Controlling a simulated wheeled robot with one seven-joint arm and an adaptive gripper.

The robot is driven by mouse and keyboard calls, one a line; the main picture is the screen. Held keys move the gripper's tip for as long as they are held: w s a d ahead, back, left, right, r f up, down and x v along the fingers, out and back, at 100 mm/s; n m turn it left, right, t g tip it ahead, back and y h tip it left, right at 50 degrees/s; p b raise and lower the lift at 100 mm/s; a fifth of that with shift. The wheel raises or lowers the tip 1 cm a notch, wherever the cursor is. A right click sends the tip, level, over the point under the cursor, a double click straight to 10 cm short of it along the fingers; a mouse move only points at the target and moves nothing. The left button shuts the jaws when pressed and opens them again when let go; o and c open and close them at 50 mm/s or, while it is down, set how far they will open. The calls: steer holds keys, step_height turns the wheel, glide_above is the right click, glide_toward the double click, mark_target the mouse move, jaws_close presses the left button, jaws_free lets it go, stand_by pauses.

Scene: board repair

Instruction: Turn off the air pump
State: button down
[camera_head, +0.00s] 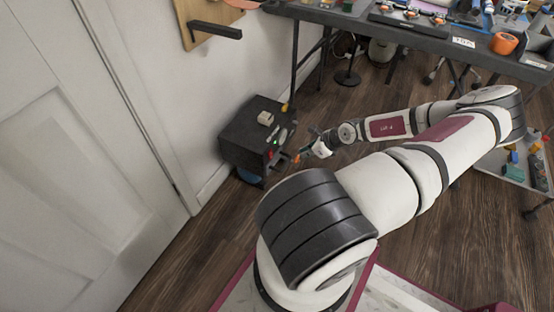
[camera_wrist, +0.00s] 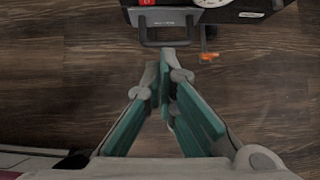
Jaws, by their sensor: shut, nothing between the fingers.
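A black box-shaped unit, which looks like the air pump (camera_head: 243,139), stands on the floor against the white wall in the head view. Small green and red spots show on its side facing my arm. In the wrist view the air pump (camera_wrist: 185,17) is cut by the top edge. It shows a red switch-like part (camera_wrist: 146,3), part of a white round gauge (camera_wrist: 211,2), a dark handle (camera_wrist: 165,43) and an orange fitting (camera_wrist: 209,56). My gripper (camera_wrist: 161,68) is shut and empty, its tips just short of the handle in the picture. The gap in depth is unclear.
Small light-coloured items (camera_head: 265,118) lie on top of the unit. A dark workbench (camera_head: 345,19) with tools stands at the back. A wheeled cart (camera_head: 512,168) is at the right. A white door (camera_head: 75,150) is at the left. Wood floor (camera_head: 190,245) is clear before the unit.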

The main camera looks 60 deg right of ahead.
mark_target(270, 154)
steer(key=shift+w+a+r+y, duration=0.15)
steer(key=shift+a+y, duration=0.25)
steer(key=shift+a, duration=0.45)
steer(key=b+x, duration=0.2)
steer(key=x, duration=0.2)
steer(key=w+b+x, duration=0.1)
steer(key=x, duration=0.3)
steer(key=r+b+x, duration=0.1)
steer(key=b+x, duration=0.1)
steer(key=x, duration=0.1)
steer(key=shift+w+f+b, duration=0.3)
steer(key=shift+w, duration=0.15)
steer(key=shift+w+a, duration=0.1)
steer(key=shift+w, duration=0.65)
